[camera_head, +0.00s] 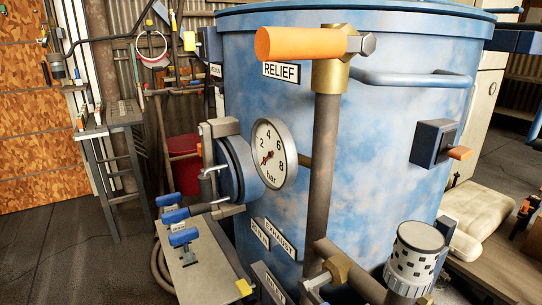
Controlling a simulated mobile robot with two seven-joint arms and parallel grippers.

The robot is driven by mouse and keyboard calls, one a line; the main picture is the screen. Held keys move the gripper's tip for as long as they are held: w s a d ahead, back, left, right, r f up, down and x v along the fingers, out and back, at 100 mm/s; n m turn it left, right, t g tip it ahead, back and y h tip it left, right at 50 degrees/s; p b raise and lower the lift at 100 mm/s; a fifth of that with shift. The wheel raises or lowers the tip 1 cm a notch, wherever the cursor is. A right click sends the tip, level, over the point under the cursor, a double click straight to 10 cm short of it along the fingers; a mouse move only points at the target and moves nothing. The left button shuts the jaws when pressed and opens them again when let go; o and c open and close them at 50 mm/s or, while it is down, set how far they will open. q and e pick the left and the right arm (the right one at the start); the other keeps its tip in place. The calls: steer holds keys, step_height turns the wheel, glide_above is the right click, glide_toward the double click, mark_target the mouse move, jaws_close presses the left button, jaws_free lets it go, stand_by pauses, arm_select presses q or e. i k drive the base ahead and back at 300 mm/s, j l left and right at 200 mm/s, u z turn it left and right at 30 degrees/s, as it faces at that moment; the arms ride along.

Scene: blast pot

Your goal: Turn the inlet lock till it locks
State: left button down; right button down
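A blue pot (380,110) fills the middle of the view. I cannot tell for certain which fitting is the inlet lock. A dark label plate (268,284) low on the pot is cut by the bottom edge, and its word is too small to read surely. Beside it, a brass valve body (336,268) sits on a brown pipe, with a grey metal part (314,288) by it. A blue box with an orange lever (460,153) is fixed on the pot's right side, the lever pointing right. Neither of my grippers shows.
An orange relief handle (300,43) lies level atop an upright brown pipe (322,165). A gauge (269,154), a round side hatch (236,170) and blue-handled clamps (184,237) stand left. A perforated silencer (414,262) stands front right. Open floor (60,255) lies left.

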mark_target(245, 289)
steer(key=k+l, duration=0.2)
steer(key=l, duration=0.15)
steer(key=k+l, duration=0.4)
steer(key=l, duration=0.25)
steer(key=k+j+u, duration=0.1)
steer(key=j+u, duration=0.25)
steer(key=u, duration=0.15)
